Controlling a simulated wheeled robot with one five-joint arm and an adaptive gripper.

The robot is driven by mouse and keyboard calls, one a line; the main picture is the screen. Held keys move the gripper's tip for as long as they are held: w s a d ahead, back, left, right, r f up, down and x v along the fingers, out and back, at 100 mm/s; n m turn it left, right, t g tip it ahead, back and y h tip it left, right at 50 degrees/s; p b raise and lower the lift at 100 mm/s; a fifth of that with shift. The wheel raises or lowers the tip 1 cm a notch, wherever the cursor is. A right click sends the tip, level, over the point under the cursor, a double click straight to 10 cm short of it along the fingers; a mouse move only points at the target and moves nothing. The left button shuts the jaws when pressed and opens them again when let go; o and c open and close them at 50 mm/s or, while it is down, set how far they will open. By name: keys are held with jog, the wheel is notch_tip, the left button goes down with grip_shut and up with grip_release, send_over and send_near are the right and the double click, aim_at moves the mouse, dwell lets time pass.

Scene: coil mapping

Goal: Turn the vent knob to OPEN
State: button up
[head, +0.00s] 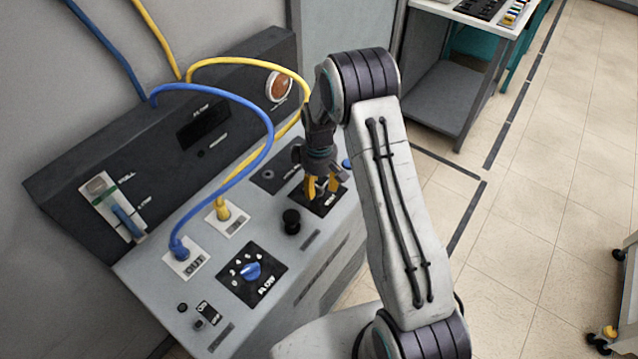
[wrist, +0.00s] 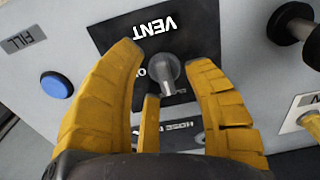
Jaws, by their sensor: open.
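The vent knob (wrist: 168,73) is a small grey knob on a black plate marked VENT (wrist: 182,30) in the wrist view. Part of a white marking shows to its left, but most of it is hidden, so I cannot read the setting. My gripper (wrist: 163,60) is open, with one yellow finger on each side of the knob. The fingers look apart from it, though the depth is hard to judge. In the head view my gripper (head: 322,186) points down over the black vent plate (head: 327,206), and the knob is largely hidden by the fingers.
A blue button (wrist: 56,85) lies left of the plate. A black knob (head: 291,220) stands close by. A blue cable (head: 262,115) and a yellow cable (head: 245,62) arch near my gripper. A blue FLOW knob (head: 250,271) sits nearer the front.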

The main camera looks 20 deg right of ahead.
jog(key=shift+c, duration=0.3)
grip_shut()
dwell(0.3)
